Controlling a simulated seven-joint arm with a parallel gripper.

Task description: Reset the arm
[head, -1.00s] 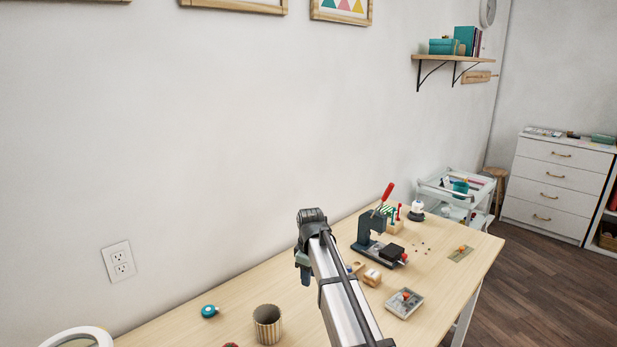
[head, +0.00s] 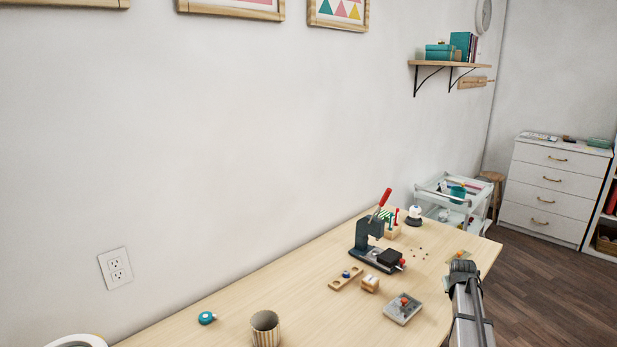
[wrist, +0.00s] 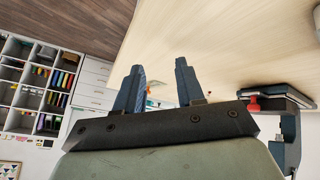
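My gripper shows in the wrist view (wrist: 158,85) with its two dark fingers spread apart and nothing between them. In the head view my arm reaches up from the lower right, and its end (head: 462,268) appears at the table's right front edge. The fingertips are hard to make out there. The wrist picture is turned over, with the pale tabletop (wrist: 230,45) along its upper right.
A dark press with a red handle (head: 366,236) stands on the wooden table (head: 290,290). Near it are a grey tray (head: 403,309), a wooden block (head: 370,284) and a holed strip (head: 345,279). A white cart (head: 452,200) stands behind.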

